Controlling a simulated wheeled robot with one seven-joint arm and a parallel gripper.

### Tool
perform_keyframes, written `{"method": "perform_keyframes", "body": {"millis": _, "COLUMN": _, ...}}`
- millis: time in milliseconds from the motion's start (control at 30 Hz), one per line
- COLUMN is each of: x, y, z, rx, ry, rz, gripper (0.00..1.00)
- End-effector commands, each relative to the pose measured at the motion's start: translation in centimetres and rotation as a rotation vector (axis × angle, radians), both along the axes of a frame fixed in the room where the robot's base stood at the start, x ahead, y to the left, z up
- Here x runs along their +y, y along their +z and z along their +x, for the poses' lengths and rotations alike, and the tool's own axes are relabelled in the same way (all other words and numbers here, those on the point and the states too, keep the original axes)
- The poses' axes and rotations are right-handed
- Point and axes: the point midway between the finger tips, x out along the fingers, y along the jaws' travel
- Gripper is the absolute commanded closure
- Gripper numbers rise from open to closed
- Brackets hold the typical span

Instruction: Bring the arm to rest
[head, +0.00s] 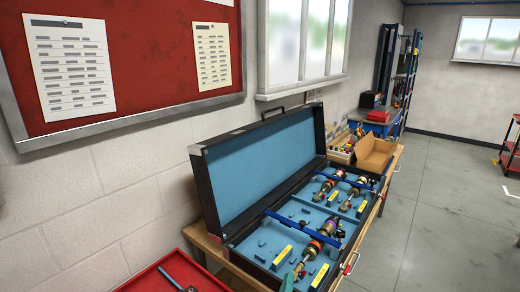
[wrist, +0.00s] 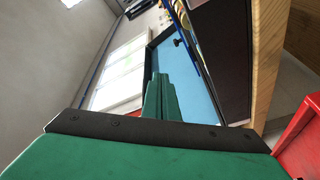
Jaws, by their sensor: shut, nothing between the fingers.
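My gripper (wrist: 160,92) shows in the wrist view as green fingers pressed together, shut and empty. In the head view only a small green part of it (head: 288,283) shows at the bottom edge, in front of the open case's near end. The black case (head: 207,190) with blue foam lining stands on a wooden bench, its lid up against the wall side. It holds several shock absorbers (head: 318,246) in the foam, with yellow labels. Most of my arm is out of view.
A red tray (head: 150,280) with a dark tool lies at the near left of the case. A cardboard box (head: 376,154) stands beyond the case. A red board (head: 130,50) hangs on the wall.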

Motion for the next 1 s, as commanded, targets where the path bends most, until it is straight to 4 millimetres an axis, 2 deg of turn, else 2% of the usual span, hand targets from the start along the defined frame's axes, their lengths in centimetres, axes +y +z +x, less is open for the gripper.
{"method": "perform_keyframes", "body": {"millis": 267, "x": 1.8, "y": -5.2, "z": -5.5, "rx": 0.05, "ry": 0.08, "rz": 0.092, "gripper": 1.0}}
{"method": "perform_keyframes", "body": {"millis": 400, "x": 3.2, "y": -8.3, "z": -10.2, "rx": 0.085, "ry": 0.137, "rz": 0.174, "gripper": 1.0}}
{"method": "perform_keyframes", "body": {"millis": 600, "x": 5.1, "y": -11.3, "z": -17.2, "rx": 0.126, "ry": 0.205, "rz": 0.304, "gripper": 1.0}}
{"method": "perform_keyframes", "body": {"millis": 800, "x": 6.6, "y": -12.8, "z": -24.3, "rx": 0.159, "ry": 0.253, "rz": 0.44, "gripper": 1.0}}
{"method": "perform_keyframes", "body": {"millis": 1000, "x": 7.8, "y": -12.8, "z": -31.1, "rx": 0.183, "ry": 0.279, "rz": 0.582, "gripper": 1.0}}
